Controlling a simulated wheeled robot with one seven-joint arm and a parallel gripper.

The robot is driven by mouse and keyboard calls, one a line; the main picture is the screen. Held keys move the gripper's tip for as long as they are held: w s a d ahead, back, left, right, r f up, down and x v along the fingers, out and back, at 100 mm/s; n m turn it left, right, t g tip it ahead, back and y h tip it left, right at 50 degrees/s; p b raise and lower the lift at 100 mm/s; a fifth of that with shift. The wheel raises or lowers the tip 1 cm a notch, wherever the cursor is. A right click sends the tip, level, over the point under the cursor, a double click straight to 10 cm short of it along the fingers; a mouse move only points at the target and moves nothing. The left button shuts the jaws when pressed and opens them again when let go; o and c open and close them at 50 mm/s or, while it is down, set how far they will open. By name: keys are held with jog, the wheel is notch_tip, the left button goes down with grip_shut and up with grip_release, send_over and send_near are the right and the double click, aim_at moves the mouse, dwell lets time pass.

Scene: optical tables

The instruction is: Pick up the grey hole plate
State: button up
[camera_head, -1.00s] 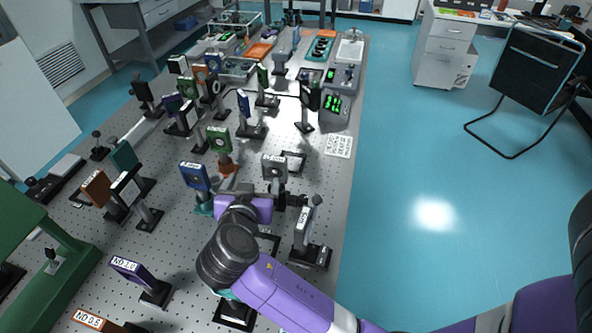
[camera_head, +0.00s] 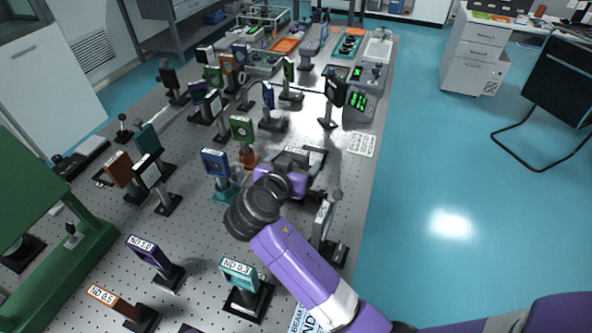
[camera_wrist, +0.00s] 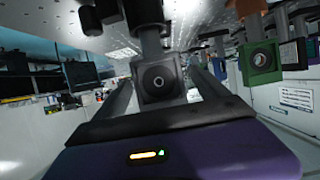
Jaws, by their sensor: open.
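The grey hole plate (camera_wrist: 158,80) is a small square plate with a dark round hole, on a post. In the wrist view, which looks upside down, it sits between the two fingers of my gripper (camera_wrist: 163,88). The fingers are open, one on each side, with a gap to the plate visible at least on the right. In the head view my purple gripper (camera_head: 297,182) is at the plate's post mount near the table's right side, and it and the wrist hide most of the plate (camera_head: 293,160).
Close by stand a blue plate (camera_head: 215,163), a green plate (camera_head: 241,129) and a tilted white-labelled mount (camera_head: 322,222) to the right. A teal ND 0.3 holder (camera_head: 239,274) and a purple ND 1.0 holder (camera_head: 149,252) stand in front.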

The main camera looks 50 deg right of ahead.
jog(key=c, duration=1.8)
jog(key=shift+o, duration=0.2)
jog(key=shift+r, duration=0.15)
